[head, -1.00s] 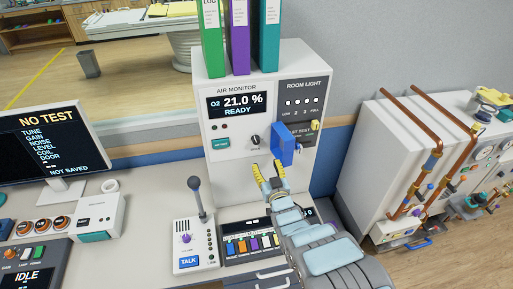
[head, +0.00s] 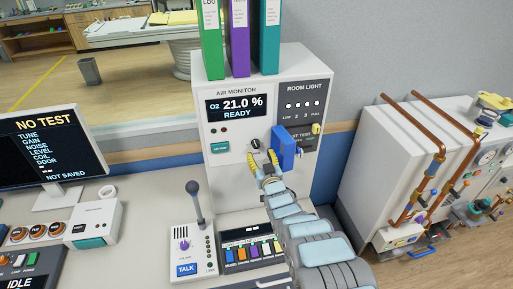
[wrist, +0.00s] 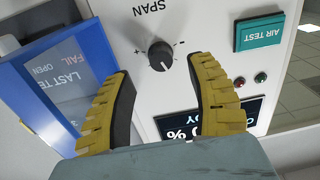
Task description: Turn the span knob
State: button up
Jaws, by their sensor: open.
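The span knob (head: 255,143) is a small dark round knob on the white front of the air monitor (head: 224,177). In the wrist view the knob (wrist: 160,55) has a white pointer mark and sits under the SPAN label, between plus and minus marks. My gripper (head: 262,162) has yellow ridged fingers and is just in front of the panel, slightly below the knob. In the wrist view my gripper (wrist: 160,72) is open, its fingertips either side of the knob with gaps between. Nothing is held.
A blue-framed flap (wrist: 60,85) reading LAST TE, FAIL and OPEN stands close beside the left finger; the flap (head: 283,147) juts from the panel in the head view. A teal AIR TEST button (wrist: 259,33) and two small lamps lie right of the knob. Binders (head: 238,35) stand on top.

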aim_at(257, 147)
jog(key=shift+w+a, duration=0.35)
jog(key=shift+w, duration=0.3)
jog(key=shift+w+f+b, duration=0.15)
jog(key=shift+w+b, duration=0.15)
jog(key=shift+w, duration=0.2)
jog(key=shift+w+a+b, duration=0.3)
jog(key=shift+w+b, duration=0.05)
jog(key=shift+w, duration=0.3)
jog(key=shift+b+x, duration=0.35)
jog(key=shift+x, duration=0.5)
jog(key=shift+w+d, duration=0.1)
jog(key=shift+c, duration=0.2)
grip_shut()
